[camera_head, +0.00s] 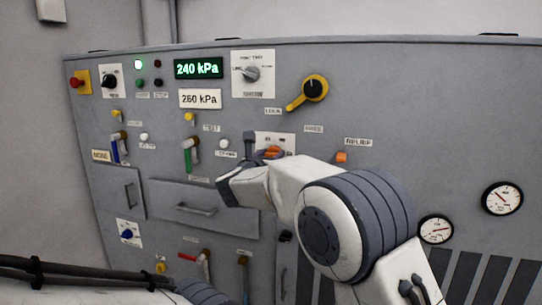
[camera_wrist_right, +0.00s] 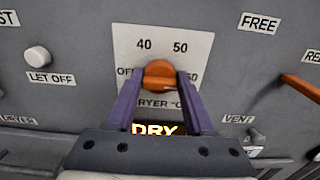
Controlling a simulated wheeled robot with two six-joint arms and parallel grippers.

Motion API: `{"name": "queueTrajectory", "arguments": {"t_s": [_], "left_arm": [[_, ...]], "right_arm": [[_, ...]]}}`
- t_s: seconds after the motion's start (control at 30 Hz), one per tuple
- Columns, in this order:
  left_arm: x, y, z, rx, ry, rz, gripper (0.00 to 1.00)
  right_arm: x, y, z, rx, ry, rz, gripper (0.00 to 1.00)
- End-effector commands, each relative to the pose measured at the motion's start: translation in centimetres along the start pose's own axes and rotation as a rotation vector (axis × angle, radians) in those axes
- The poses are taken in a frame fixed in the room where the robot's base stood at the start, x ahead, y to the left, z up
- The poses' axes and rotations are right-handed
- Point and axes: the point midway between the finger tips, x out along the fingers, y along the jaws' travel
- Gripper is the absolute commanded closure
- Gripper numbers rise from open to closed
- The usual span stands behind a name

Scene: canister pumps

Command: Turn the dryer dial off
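The dryer dial (camera_wrist_right: 159,75) is an orange knob on a white plate (camera_wrist_right: 190,45) marked OFF, 40, 50 and a partly covered 60. Its pointer direction is not clear. My right gripper (camera_wrist_right: 160,80) has its two purple fingers on the left and right sides of the dial, very close to it; whether they press on it cannot be told. A lit DRY sign (camera_wrist_right: 155,129) glows below the dial, between the fingers. In the head view the dial (camera_head: 272,153) shows just above my right gripper, partly hidden. My left gripper is out of view.
A white LET OFF button (camera_wrist_right: 37,56) is left of the dial, and an orange lever (camera_wrist_right: 302,87) is to the right. A black-and-yellow rotary handle (camera_head: 313,89) sits above. Drawer handles and coloured levers are lower left; gauges (camera_head: 502,198) are at right.

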Motion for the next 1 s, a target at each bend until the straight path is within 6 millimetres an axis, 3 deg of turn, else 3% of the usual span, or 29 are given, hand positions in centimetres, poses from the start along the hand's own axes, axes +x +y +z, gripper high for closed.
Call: {"name": "queueTrajectory", "arguments": {"t_s": [0.47,1.0], "left_arm": [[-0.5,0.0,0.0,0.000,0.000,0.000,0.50],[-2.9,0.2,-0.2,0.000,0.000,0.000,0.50]], "right_arm": [[-0.1,0.1,0.1,-0.100,0.001,0.000,1.00],[-0.1,0.3,0.1,-0.577,0.002,0.001,1.00]]}}
